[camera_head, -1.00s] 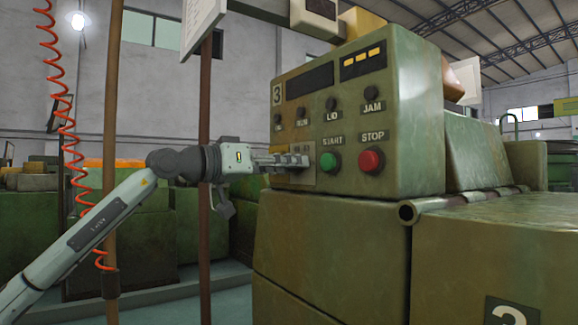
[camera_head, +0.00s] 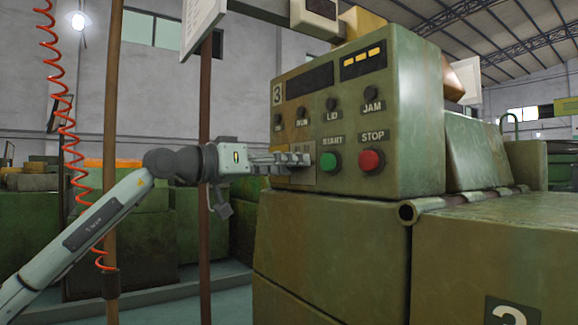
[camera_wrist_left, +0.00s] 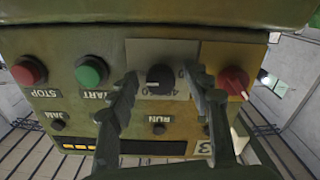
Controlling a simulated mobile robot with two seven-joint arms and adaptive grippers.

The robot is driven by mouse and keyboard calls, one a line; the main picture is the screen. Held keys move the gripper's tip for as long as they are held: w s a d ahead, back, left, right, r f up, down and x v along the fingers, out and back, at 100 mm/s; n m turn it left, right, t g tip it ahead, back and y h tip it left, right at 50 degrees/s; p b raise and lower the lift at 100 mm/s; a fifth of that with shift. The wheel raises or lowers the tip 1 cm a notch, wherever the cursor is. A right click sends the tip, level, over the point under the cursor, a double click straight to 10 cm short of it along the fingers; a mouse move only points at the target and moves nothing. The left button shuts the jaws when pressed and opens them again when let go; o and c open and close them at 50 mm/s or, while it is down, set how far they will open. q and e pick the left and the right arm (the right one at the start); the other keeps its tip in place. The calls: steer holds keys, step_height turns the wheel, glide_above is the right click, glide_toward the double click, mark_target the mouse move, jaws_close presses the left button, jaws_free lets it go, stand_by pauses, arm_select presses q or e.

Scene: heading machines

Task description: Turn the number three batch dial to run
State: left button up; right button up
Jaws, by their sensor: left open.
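The number three control box (camera_head: 420,120) is green, with a "3" plate at its upper left. In the left wrist view, which is upside down, a black dial (camera_wrist_left: 158,77) sits on a pale plate with partly hidden markings. A red knob (camera_wrist_left: 235,82) sits on a brass-coloured plate beside it. Which is the batch dial I cannot read. My left gripper (camera_head: 305,160) is open at the panel, left of the green START button. In the wrist view its fingers (camera_wrist_left: 163,82) stand either side of the black dial; contact is not clear. In the head view it hides the dials.
The green START button (camera_head: 330,162) and red STOP button (camera_head: 371,160) are right of my fingers. Small black knobs sit above, including LID (camera_head: 331,104) and JAM (camera_head: 371,92). A brown post (camera_head: 205,180) and red coiled hose (camera_head: 68,125) stand at left.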

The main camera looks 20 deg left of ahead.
arm_select(q)
steer(key=v, duration=1.1)
steer(key=shift+s, duration=0.25)
steer(key=shift+a, duration=0.15)
